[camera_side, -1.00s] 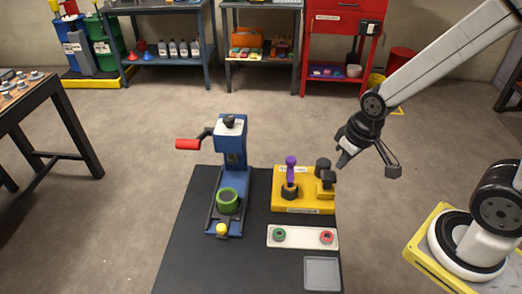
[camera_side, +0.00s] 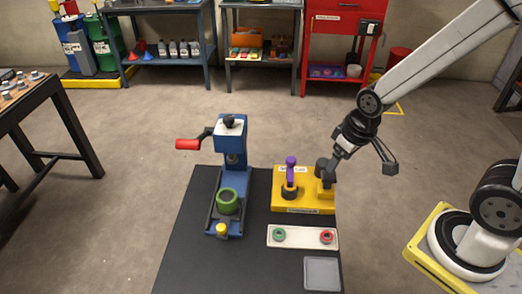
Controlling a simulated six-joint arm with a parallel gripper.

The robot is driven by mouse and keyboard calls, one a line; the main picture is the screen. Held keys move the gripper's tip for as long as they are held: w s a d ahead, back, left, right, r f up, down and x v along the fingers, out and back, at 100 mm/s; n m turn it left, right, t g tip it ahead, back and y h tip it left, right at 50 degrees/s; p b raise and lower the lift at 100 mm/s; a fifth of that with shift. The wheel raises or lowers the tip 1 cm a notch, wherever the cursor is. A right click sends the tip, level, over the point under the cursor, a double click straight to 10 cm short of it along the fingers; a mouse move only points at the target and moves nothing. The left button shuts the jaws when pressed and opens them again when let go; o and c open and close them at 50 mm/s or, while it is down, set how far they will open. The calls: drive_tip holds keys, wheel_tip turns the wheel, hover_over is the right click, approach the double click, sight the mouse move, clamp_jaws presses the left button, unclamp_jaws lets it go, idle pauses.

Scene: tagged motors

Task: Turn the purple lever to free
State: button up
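The purple lever (camera_side: 291,168) stands about upright on a dark round base (camera_side: 289,192) on the left part of the yellow box (camera_side: 284,206). White labels are on the box, but their text is too small to read.
A blue press (camera_side: 232,160) with a red handle (camera_side: 188,144) and a green ring (camera_side: 228,201) stands left of the box. A white panel with green and red buttons (camera_side: 302,237) and a grey tray (camera_side: 321,273) lie in front. The black bench top (camera_side: 185,265) is clear at front left.

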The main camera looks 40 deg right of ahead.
sight(291, 159)
drive_tip(key=w+f+n, duration=0.1)
drive_tip(key=w, duration=0.4)
drive_tip(key=w+d+f+n+g, duration=0.1)
drive_tip(key=w, duration=0.4)
drive_tip(key=w+f+n+g, duration=0.1)
drive_tip(key=w+n, duration=0.1)
drive_tip(key=w, duration=0.3)
drive_tip(key=shift+d+f, duration=0.15)
drive_tip(key=shift+f, duration=0.1)
drive_tip(key=shift+w+f+g, duration=0.2)
drive_tip(key=shift+w+g, duration=0.1)
drive_tip(key=shift+w, duration=0.25)
drive_tip(key=shift+f, duration=3.9)
clamp_jaws()
